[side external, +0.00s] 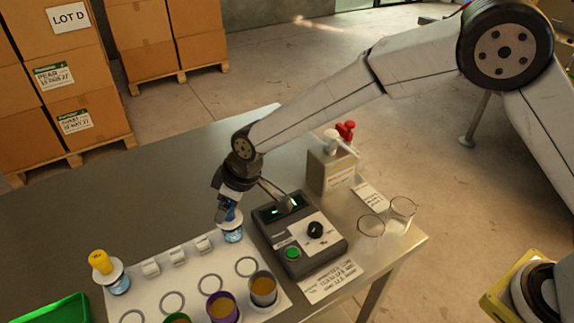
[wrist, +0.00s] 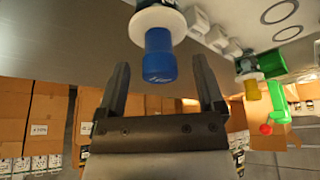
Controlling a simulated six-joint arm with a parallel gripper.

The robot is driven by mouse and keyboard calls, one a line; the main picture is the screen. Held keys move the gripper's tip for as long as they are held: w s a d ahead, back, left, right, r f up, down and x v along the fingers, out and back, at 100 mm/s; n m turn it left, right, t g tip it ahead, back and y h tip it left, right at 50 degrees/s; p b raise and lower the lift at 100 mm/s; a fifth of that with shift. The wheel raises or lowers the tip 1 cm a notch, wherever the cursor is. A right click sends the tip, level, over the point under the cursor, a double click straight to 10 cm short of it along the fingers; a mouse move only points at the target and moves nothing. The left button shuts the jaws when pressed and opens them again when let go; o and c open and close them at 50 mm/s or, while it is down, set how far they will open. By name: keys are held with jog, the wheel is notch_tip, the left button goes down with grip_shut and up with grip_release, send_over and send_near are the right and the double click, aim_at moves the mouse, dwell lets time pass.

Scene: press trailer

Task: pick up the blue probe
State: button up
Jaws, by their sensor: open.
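The blue probe (side external: 231,213) stands upright in a small bottle with a white collar (side external: 232,226) at the back right of the white rack. In the wrist view, its blue cap (wrist: 159,58) lies between my two spread fingers, with a gap on each side. My gripper (wrist: 160,66) is open and empty around the upper end of the cap. In the side view, my gripper (side external: 228,205) points down over the probe and hides part of it.
A grey meter (side external: 300,240) with a knob stands just right of the probe. A yellow probe (side external: 100,262) stands at the rack's left. Several cups, a dispenser bottle (side external: 330,170), two glass beakers (side external: 370,228) and a green tray (side external: 55,312) are nearby. The table's back left is clear.

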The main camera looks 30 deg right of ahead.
jog(key=shift+x, duration=1.35)
jog(key=c, duration=1)
